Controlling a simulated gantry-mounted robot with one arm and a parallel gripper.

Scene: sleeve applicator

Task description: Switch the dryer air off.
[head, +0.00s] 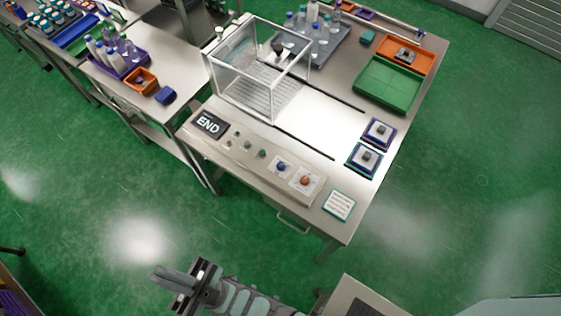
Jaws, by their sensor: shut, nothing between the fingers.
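A light control panel (255,155) runs along the front edge of the steel table. It carries a dark display (209,124) reading "END", several small buttons or lamps including a green one (262,153), a blue knob (281,167) and an orange knob (305,181) on white plates. Their labels are too small to read, so I cannot tell which one is the dryer air control. My gripper (160,273) is at the bottom of the head view, over the floor in front of the table. It is shut and empty, clear of the panel.
A clear-walled box (258,75) stands behind the panel. Green (388,85) and orange (420,55) trays and two blue-edged pads (379,133) lie on the right. A side table (165,60) with bottles stands left. A printed card (339,205) lies at the front right corner.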

